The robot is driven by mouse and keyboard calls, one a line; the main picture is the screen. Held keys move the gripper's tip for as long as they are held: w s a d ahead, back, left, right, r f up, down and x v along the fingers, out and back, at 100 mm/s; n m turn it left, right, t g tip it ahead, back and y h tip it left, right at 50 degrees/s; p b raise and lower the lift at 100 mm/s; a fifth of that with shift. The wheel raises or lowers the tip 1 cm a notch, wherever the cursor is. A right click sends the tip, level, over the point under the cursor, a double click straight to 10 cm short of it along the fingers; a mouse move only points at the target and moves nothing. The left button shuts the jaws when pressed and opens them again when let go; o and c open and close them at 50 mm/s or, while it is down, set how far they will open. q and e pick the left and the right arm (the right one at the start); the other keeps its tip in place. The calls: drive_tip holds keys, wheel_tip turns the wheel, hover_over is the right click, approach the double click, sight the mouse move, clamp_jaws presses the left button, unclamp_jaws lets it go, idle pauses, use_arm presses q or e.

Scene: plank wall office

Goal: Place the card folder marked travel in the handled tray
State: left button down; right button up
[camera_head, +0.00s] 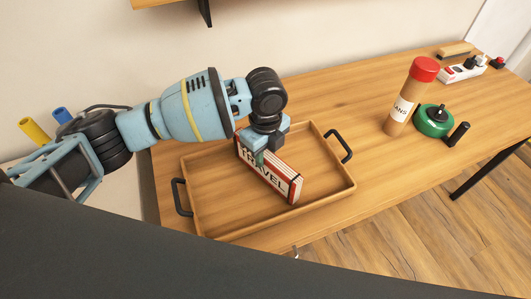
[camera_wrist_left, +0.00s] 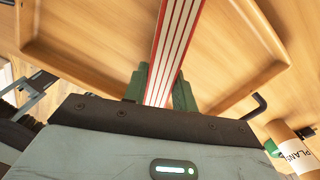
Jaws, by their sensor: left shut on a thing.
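The card folder (camera_head: 270,177), white with red edges and the word TRAVEL on its face, is over the handled tray, tilted with its right end lower. I cannot tell whether it touches the tray floor. The wooden handled tray (camera_head: 214,192) has two black handles and lies on the desk. My left gripper (camera_head: 262,155) is shut on the folder near its upper left end. In the left wrist view the folder's striped edge (camera_wrist_left: 176,50) runs up from between the green fingers (camera_wrist_left: 160,84), with the tray (camera_wrist_left: 90,45) behind. My right gripper is not in view.
A tube with a red cap (camera_head: 410,95) stands on the desk (camera_head: 335,105) right of the tray, beside a green reel with a black handle (camera_head: 434,121). A white power strip (camera_head: 462,71) is at the back right. A shelf (camera_head: 205,8) hangs above.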

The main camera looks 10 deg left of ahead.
use_arm(q)
drive_tip(key=shift+f, duration=0.2)
drive_tip(key=shift+f, duration=0.2)
drive_tip(key=c, duration=1.1)
unclamp_jaws()
wheel_tip(320, 180, up, 12)
drive_tip(key=shift+r+p, duration=0.15)
drive_tip(key=shift+p, duration=0.15)
